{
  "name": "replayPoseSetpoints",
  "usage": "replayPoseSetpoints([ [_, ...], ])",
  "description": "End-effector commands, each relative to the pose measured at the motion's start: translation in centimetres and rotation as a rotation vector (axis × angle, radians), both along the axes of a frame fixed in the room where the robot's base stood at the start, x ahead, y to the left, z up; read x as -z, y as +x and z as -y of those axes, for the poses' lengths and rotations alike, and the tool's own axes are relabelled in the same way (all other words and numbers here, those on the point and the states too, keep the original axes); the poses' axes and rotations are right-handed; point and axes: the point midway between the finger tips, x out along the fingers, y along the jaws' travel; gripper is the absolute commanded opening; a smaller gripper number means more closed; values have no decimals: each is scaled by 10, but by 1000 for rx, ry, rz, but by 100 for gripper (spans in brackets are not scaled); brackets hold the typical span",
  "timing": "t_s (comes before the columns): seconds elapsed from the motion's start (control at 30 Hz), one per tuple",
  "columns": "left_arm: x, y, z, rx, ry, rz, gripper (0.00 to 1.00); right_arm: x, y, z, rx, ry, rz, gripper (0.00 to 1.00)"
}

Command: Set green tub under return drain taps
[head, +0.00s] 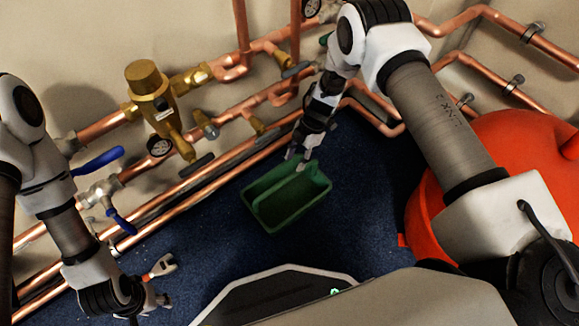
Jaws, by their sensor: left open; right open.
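The green tub (286,196) stands upright on the blue floor in the middle of the head view, its open top facing up. It sits in front of the lower copper pipes. My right gripper (296,159) reaches down to the tub's far rim, with its fingers open around or just over that rim; I cannot tell whether they touch it. My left gripper (163,282) is open and empty, low at the left, well apart from the tub. Small valves hang from the pipework (205,124) behind the tub; which of them are the return drain taps is unclear.
Copper pipes (540,42) run along the wall. A brass valve (150,90) and blue lever handles (98,161) stick out at the left. A large red-orange rounded object (510,145) stands at the right. Blue floor (365,220) is clear right of the tub.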

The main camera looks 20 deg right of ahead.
Motion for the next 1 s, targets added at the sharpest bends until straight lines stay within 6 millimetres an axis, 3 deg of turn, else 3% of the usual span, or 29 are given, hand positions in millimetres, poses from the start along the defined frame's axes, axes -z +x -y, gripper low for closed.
replayPoseSetpoints([
  [0.03,-10,0,0,0,0,0,44,-14,2,4,2,1,0,42],
  [0.13,-13,0,0,0,0,0,44,-24,3,9,1,1,-1,42],
  [0.37,-13,0,0,0,0,0,44,-26,3,11,2,2,-3,42],
  [0.47,-13,0,0,0,0,0,44,-24,-8,2,55,32,-31,42],
  [0.57,-13,0,0,0,0,0,44,-22,-35,-20,222,112,-108,42],
  [0.7,-13,0,0,0,0,0,44,-22,-82,-50,635,210,-253,42],
  [0.77,-13,0,0,0,0,0,44,-20,-100,-52,839,212,-301,42],
  [0.87,-13,0,0,0,0,0,44,-14,-136,-39,1175,146,-354,42],
  [1.0,-13,0,0,0,0,0,44,-12,-203,6,1599,-77,-364,42],
])
